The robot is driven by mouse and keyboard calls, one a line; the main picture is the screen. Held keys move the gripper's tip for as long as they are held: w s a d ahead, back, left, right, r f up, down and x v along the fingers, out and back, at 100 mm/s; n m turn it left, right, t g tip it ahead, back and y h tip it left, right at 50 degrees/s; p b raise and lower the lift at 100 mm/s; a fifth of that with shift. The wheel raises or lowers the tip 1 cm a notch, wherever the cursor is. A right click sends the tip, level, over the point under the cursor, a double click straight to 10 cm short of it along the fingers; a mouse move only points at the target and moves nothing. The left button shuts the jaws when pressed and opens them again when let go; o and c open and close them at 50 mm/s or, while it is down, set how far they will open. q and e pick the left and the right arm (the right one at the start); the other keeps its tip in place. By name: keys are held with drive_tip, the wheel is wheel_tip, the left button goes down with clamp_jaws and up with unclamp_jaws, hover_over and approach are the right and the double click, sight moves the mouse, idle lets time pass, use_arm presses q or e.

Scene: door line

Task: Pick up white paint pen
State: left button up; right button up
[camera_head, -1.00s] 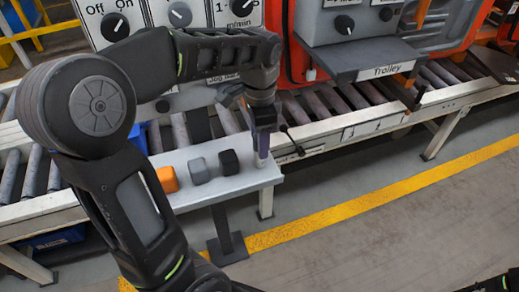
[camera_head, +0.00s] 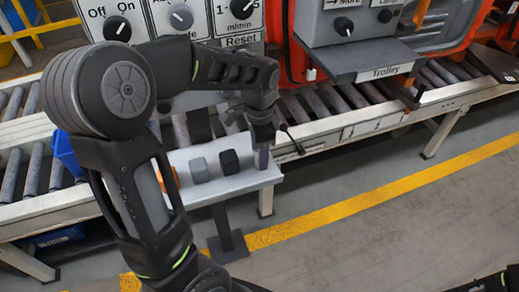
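My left arm reaches across from the left, and its gripper (camera_head: 263,146) points down over the right end of a small grey shelf (camera_head: 235,184). A slim pale greyish-purple upright piece (camera_head: 263,158) shows at the gripper's tip. I cannot tell whether it is the white paint pen or a finger, nor whether the fingers are open or shut. A black block (camera_head: 229,162) and a grey block (camera_head: 199,170) stand on the shelf to the left of the gripper. An orange block (camera_head: 173,176) is mostly hidden behind my arm.
A roller conveyor (camera_head: 335,98) runs behind the shelf. Control panels with knobs (camera_head: 240,14) and a grey box marked Trolley (camera_head: 385,71) stand above it. A blue bin (camera_head: 68,152) is at left. The floor with its yellow line (camera_head: 400,190) is clear at right.

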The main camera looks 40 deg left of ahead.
use_arm(q)
clamp_jaws()
idle(0.5)
